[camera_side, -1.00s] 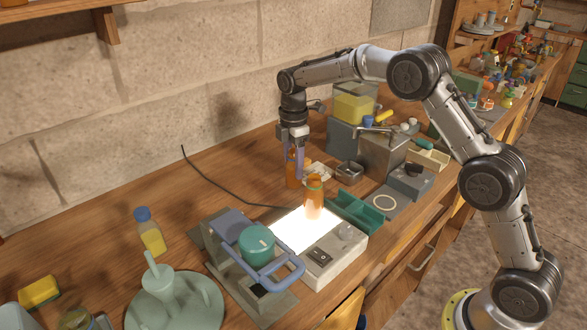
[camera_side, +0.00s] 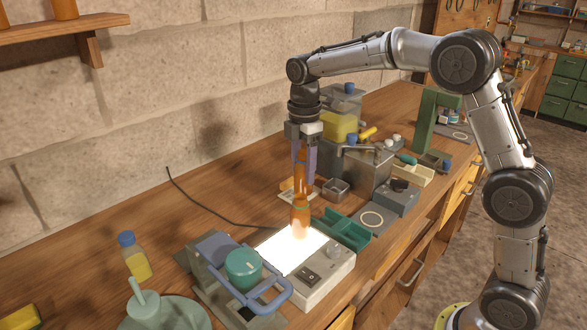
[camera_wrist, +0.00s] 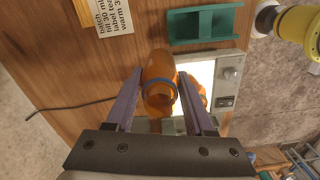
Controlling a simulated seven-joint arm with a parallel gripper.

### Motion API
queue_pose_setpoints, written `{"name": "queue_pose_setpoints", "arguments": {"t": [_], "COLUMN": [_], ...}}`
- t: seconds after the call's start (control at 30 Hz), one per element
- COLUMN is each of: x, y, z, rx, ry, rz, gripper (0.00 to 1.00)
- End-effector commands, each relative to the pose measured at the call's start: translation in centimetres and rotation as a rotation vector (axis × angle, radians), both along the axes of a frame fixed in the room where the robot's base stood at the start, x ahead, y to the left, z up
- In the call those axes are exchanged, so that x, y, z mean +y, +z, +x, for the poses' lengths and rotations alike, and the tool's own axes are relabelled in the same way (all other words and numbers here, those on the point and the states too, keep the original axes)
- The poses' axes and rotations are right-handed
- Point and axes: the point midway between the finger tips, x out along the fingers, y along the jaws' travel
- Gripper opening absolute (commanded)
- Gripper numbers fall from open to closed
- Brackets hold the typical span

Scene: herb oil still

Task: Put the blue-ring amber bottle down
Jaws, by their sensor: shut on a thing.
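My gripper (camera_side: 305,178) points down over the bench, shut on the blue-ring amber bottle (camera_wrist: 158,68). In the wrist view the bottle sits between both fingers, its blue ring and open mouth facing the camera. In the side view the held bottle (camera_side: 300,172) is partly hidden by the fingers. I cannot tell whether its base touches anything. A second amber bottle with a greenish ring (camera_side: 300,212) stands upright on the lit panel (camera_side: 282,252). It overlaps the held bottle in the side view and is partly hidden in the wrist view (camera_wrist: 195,100).
A green tray (camera_side: 347,232) lies right of the lit box; it also shows in the wrist view (camera_wrist: 205,26). A printed card (camera_wrist: 114,17) lies near the bottle. A press with a blue handle (camera_side: 268,290) stands in front. Open wood lies left, crossed by a cable (camera_side: 200,205).

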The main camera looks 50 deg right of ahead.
Motion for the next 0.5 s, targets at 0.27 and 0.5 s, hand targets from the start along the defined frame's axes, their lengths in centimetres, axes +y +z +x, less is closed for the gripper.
{"name": "queue_pose_setpoints", "arguments": {"t": [0.27, 0.5], "x": [0.0, 0.1], "y": [1.3, 2.0], "z": [-2.8, -4.4], "rx": [-0.003, -0.002], "ry": [0.0, 0.0], "rz": [0.0, 0.0], "gripper": [0.0, 0.0]}}
